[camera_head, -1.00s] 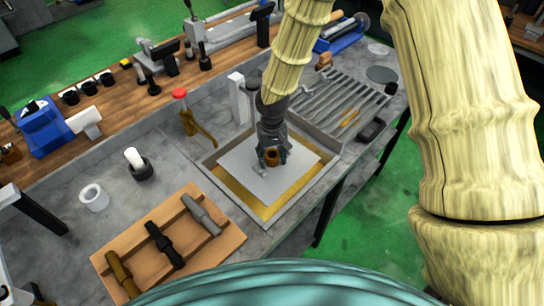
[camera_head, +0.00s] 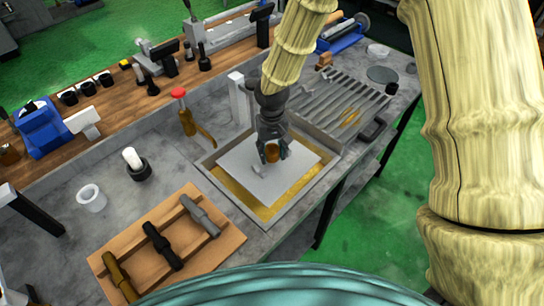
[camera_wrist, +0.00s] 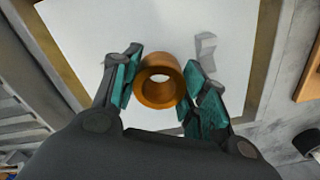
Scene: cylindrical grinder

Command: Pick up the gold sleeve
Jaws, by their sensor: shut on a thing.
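The gold sleeve (camera_head: 272,153) is a short, thick orange-gold ring over the white plate (camera_head: 243,171). In the wrist view the sleeve (camera_wrist: 152,91) sits between the two teal finger pads, its round bore facing the camera. My gripper (camera_head: 273,149) is shut on it from both sides. It also shows in the wrist view (camera_wrist: 160,88). The sleeve's underside is hidden, so I cannot tell whether it clears the plate.
A small grey piece (camera_wrist: 206,50) lies on the plate beside the sleeve. A gold-bottomed tray (camera_head: 232,189) surrounds the plate. A wooden rack (camera_head: 204,249) with several shafts, a white ring (camera_head: 91,198) and a red-capped bottle (camera_head: 185,113) stand left. A ribbed grey tray (camera_head: 340,103) lies behind right.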

